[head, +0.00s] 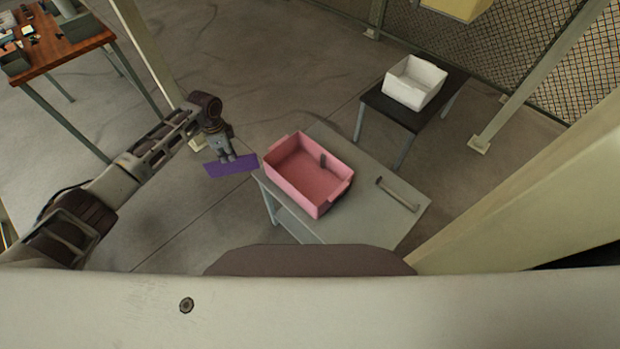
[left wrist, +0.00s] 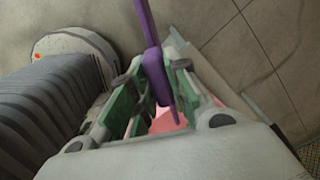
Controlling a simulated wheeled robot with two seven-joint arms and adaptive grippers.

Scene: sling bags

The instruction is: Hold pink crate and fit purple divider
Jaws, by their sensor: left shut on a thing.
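The pink crate (head: 309,174) sits on a grey table in the head view, open side up. My right gripper is not in view.
The grey table (head: 345,228) has a handle (head: 397,194) on its right part. A white bin (head: 414,83) stands on a black table (head: 408,112) behind. A wooden table (head: 60,50) with items is at far left. A post and mesh fence stand at right.

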